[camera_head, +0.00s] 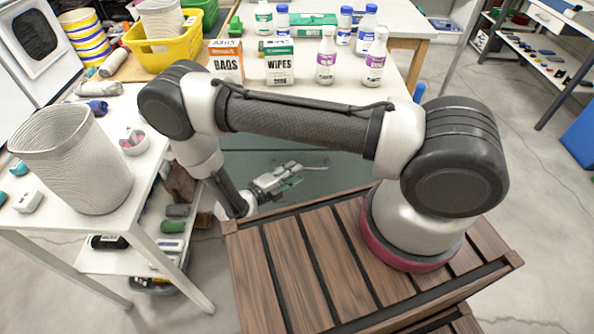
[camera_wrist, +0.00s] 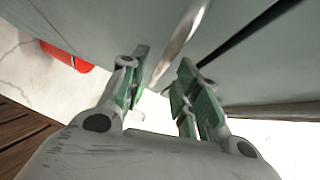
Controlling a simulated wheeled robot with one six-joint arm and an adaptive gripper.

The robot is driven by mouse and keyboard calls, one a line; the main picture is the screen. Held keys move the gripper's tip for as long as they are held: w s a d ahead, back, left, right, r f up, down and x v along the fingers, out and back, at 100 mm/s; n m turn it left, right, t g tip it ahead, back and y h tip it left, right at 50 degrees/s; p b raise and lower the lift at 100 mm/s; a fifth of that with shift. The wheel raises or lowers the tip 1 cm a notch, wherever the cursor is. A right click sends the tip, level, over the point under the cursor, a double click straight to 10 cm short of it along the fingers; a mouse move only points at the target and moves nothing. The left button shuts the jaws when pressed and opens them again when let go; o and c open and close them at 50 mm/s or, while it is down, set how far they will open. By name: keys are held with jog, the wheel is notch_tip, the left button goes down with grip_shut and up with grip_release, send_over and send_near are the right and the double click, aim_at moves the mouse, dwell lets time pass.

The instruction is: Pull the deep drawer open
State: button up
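The grey-green drawer front (camera_head: 340,172) is under the white worktop in the head view, partly hidden behind my arm. It fills the upper part of the wrist view (camera_wrist: 100,25). A slim silver bar handle (camera_wrist: 183,38) stands out from it and reaches down between my fingertips; the handle also shows in the head view (camera_head: 312,167). My gripper (camera_head: 291,177) is at the handle. In the wrist view my gripper (camera_wrist: 164,66) has its green-padded fingers apart, one on each side of the bar, with visible gaps. The drawer looks shut.
A dark seam (camera_wrist: 245,35) runs beside the handle. The worktop (camera_head: 345,92) above carries a wipes box (camera_head: 279,66), a bags box (camera_head: 226,61) and several bottles. A side table (camera_head: 90,222) with a ribbed bin (camera_head: 75,160) stands left. A red object (camera_wrist: 67,56) lies low at left.

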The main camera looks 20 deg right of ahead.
jog(key=shift+x, duration=1.15)
grip_shut()
jog(key=shift+s, duration=0.1)
